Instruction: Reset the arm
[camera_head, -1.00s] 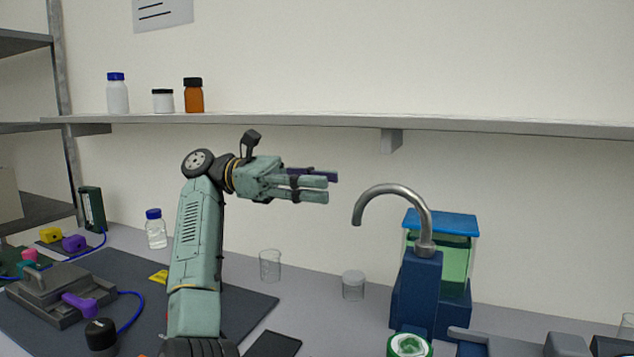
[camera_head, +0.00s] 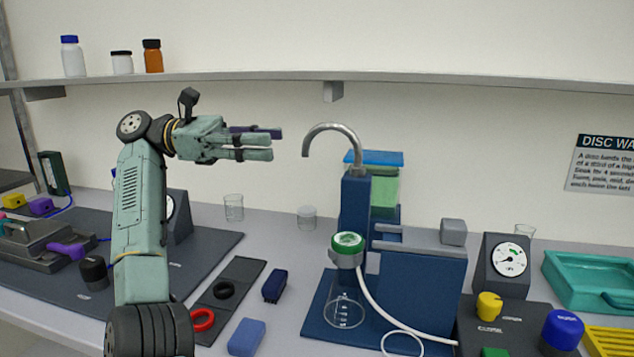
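My arm (camera_head: 139,215) stands upright at the left of the head view, bent at the top. My gripper (camera_head: 272,144) is raised and points right, level, left of the curved metal tap. Its green fingers lie side by side, with a dark purple bar along the upper one. Seen from the side, I cannot tell how far apart they are, nor whether the dark bar is part of the gripper. The gripper touches nothing on the bench.
The tap (camera_head: 333,128) rises right of the gripper. A filter flask (camera_head: 344,310), a gauge (camera_head: 507,262), a teal tray (camera_head: 585,285) and a blue knob (camera_head: 562,330) stand at the right. The shelf (camera_head: 420,82) runs above the gripper. Air around the gripper is clear.

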